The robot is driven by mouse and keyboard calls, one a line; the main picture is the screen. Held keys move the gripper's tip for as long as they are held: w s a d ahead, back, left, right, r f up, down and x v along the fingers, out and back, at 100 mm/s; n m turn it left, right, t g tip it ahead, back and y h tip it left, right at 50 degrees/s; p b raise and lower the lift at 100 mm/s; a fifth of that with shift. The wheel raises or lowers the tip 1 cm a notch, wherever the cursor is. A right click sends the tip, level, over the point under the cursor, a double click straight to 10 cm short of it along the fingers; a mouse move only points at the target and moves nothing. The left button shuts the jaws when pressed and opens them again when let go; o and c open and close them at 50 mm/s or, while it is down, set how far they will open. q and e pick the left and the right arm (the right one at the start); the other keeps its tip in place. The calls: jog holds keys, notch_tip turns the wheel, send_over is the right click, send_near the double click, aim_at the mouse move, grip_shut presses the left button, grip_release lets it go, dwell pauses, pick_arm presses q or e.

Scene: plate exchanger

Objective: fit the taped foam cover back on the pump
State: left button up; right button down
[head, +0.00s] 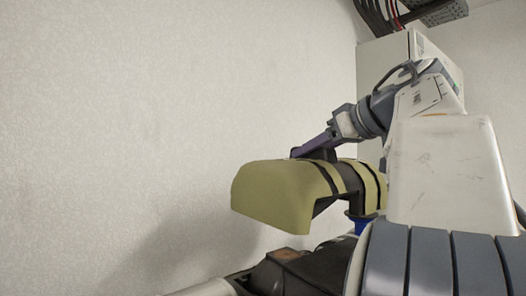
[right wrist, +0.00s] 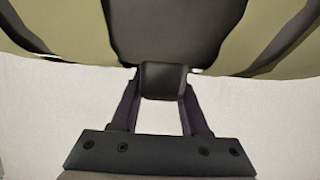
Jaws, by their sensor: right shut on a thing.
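The foam cover (head: 272,195) is a yellow-green curved shell with black tape bands, seen in the head view in mid-picture. My right gripper (head: 312,150) is at its top and shut on its black handle. In the right wrist view, the two fingers of my right gripper (right wrist: 160,90) stand on either side of the black handle block (right wrist: 163,81), with the foam cover (right wrist: 265,25) beyond. A dark machine body (head: 300,272), perhaps the pump, shows below the cover, largely cut off by the frame. My left gripper is out of view.
A blue part (head: 360,222) shows just below the right end of the cover. A light cabinet (head: 378,62) stands behind my right arm, with dark and red cables above it. A plain pale wall (head: 150,110) fills the left, with open room before it.

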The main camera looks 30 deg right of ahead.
jog(key=shift+w+a, duration=0.2)
jog(key=shift+w, duration=1.95)
jog(key=shift+w+f, duration=0.1)
jog(key=shift+f, duration=2.1)
jog(key=shift+f, duration=0.15)
jog(key=shift+f+b, duration=0.75)
jog(key=shift+f, duration=0.2)
jog(key=shift+f, duration=0.2)
jog(key=shift+f+b, duration=0.5)
jog(key=shift+f, duration=0.15)
